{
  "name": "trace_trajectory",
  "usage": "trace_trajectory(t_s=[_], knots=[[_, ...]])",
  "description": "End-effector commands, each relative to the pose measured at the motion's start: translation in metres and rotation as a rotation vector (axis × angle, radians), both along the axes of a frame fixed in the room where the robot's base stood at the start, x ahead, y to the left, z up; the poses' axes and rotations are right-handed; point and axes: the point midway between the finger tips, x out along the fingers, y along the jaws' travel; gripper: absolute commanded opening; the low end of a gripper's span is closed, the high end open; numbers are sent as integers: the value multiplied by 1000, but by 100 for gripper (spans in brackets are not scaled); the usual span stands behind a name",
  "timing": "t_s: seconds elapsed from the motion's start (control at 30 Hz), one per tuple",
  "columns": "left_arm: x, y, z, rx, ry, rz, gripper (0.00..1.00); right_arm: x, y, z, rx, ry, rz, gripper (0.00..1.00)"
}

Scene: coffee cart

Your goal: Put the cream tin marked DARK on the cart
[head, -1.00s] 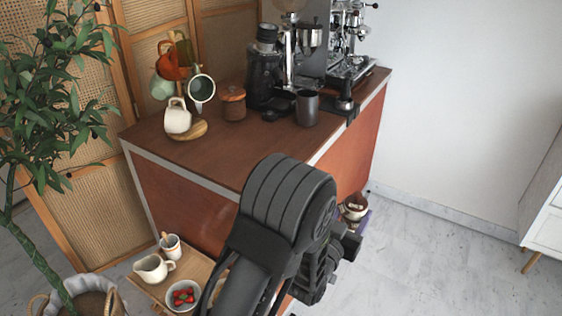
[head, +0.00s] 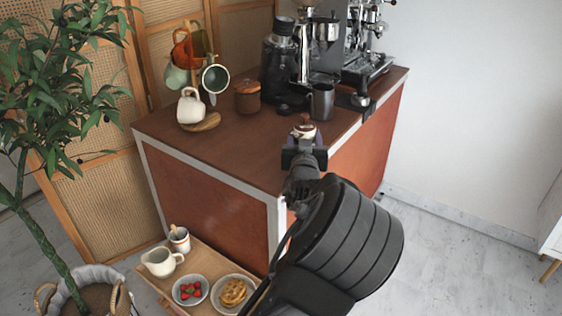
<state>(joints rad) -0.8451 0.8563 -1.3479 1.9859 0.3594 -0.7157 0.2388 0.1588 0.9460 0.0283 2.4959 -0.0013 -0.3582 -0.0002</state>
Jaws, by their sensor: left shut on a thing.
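My left gripper (head: 305,142) is shut on a small cream tin (head: 304,131) with a brown patch on it. The fingers hide much of the tin, and its marking is too small to read. In the head view the tin shows against the wooden top of the cart (head: 235,150), near its front right edge and in front of the dark metal cup. I cannot tell whether it touches the top. My right gripper is not in view.
A dark metal cup (head: 322,101), a brown lidded jar (head: 248,97), a grinder (head: 279,62) and a mug tree with mugs (head: 190,105) stand on the cart. The front left of its top is clear. A low tray (head: 211,263) with dishes stands below.

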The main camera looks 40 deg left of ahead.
Motion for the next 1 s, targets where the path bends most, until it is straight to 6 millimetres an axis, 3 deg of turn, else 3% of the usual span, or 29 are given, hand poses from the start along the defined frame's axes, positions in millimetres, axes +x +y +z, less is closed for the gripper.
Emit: trace_trajectory(t_s=[0.03, 0.13, 0.23, 0.37, 0.73, 1.0], knots=[[-1, 18, 17, 12, -9, 57, 0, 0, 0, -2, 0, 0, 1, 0], [-8, 47, 47, 11, -10, 159, 0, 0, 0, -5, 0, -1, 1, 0], [-13, 60, 69, 8, -9, 214, 0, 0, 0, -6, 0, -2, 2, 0], [-17, 65, 79, 4, -6, 240, 0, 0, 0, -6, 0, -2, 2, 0], [-17, 66, 73, 3, -3, 242, 0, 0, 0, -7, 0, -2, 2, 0], [-17, 66, 28, 5, 1, 242, 0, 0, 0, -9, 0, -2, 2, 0]])
